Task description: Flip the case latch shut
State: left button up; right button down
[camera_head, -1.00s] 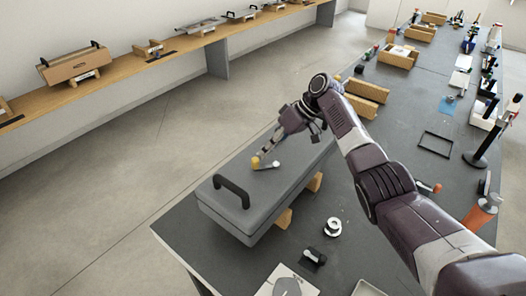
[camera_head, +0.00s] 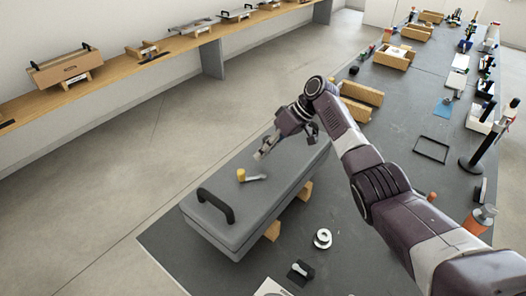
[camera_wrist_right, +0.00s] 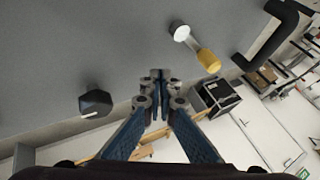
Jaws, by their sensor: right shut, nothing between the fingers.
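The grey case (camera_head: 258,200) lies on the near end of the dark bench, with a black handle (camera_head: 216,205) on it. The latch is a light metal lever (camera_head: 256,178) with a yellow tip (camera_head: 241,175), set on the case's grey face. In the right wrist view the lever's light round end (camera_wrist_right: 181,32) and yellow tip (camera_wrist_right: 208,61) show at upper right. My right gripper (camera_head: 262,155) is shut and empty, close to the latch but apart from it. In the wrist view its fingertips (camera_wrist_right: 160,82) meet left of the yellow tip. My left gripper is not in view.
A dark knob-like part (camera_wrist_right: 95,103) shows left of the fingers in the wrist view. Wooden blocks (camera_head: 272,230) are under the case. A white ring (camera_head: 322,238) and a small black part (camera_head: 300,270) lie beside it. Wooden boxes (camera_head: 361,94) stand farther back.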

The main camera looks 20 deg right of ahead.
jog(key=shift+w+d+r+b, duration=0.15)
jog(key=shift+d+r+b, duration=0.15)
jog(key=shift+d+r, duration=0.2)
jog(key=shift+w+d+r+b, duration=0.15)
jog(key=shift+d+r+b, duration=0.1)
jog(key=shift+d+r, duration=0.25)
pick_arm(q)
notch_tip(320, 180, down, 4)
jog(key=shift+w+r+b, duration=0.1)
jog(key=shift+b, duration=1.05)
pick_arm(e)
jog(key=v, duration=0.7)
jog(key=shift+w+a+r, duration=0.3)
jog(key=shift+w+a, duration=0.15)
